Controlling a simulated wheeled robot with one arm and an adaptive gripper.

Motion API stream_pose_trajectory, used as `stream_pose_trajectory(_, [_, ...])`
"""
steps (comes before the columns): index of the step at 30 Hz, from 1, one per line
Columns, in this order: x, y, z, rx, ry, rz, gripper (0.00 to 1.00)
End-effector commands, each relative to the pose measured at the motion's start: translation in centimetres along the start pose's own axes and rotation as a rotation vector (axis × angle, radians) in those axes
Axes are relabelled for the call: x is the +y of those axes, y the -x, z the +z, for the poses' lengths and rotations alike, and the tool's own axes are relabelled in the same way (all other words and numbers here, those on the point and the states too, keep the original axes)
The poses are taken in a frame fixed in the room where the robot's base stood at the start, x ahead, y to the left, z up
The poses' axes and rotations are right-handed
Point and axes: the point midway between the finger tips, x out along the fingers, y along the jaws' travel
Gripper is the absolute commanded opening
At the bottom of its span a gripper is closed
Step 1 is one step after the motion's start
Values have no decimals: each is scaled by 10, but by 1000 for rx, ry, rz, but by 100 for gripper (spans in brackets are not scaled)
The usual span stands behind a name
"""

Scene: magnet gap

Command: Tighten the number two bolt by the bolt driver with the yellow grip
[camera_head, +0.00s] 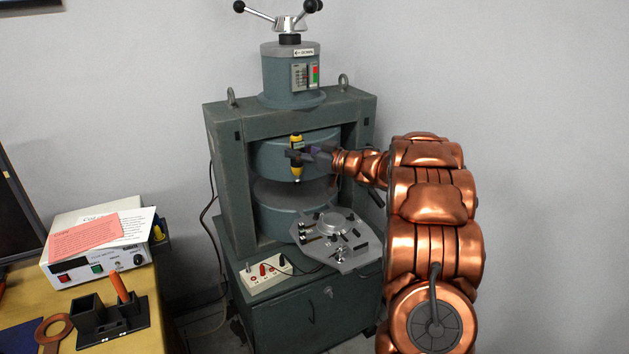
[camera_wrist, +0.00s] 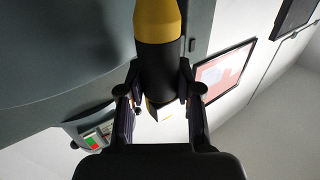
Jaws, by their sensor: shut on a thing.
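My gripper (camera_head: 299,156) is shut on the bolt driver with the yellow grip (camera_head: 296,138). It holds the driver upright in front of the upper magnet pole, above the grey plate (camera_head: 318,223). In the wrist view the fingers (camera_wrist: 158,95) close on the dark band of the driver (camera_wrist: 157,18), with yellow above. The driver's lower end hangs clear of the plate. The plate carries several small bolts and fittings around a round disc (camera_head: 334,222). I cannot read any bolt numbers, so I cannot tell which is number two.
The green magnet frame (camera_head: 226,150) stands around the two poles. A white terminal box (camera_head: 264,273) is left of the plate on the cabinet (camera_head: 290,322). At left, a yellow bench (camera_head: 118,290) holds a black holder (camera_head: 108,325) with an orange-handled tool (camera_head: 120,284) and a power supply (camera_head: 97,254).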

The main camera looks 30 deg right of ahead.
Motion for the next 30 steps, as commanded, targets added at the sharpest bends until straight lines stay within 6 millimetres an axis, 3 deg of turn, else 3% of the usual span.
stream_pose_trajectory(1, [8, 13, 14, 3, 1, 4, 0])
stream_pose_trajectory(3, [14, 27, 23, 3, 3, 1, 0])
stream_pose_trajectory(9, [22, 47, 35, 2, 3, -4, 0])
stream_pose_trajectory(30, [23, 53, 33, 2, 1, -2, 0])
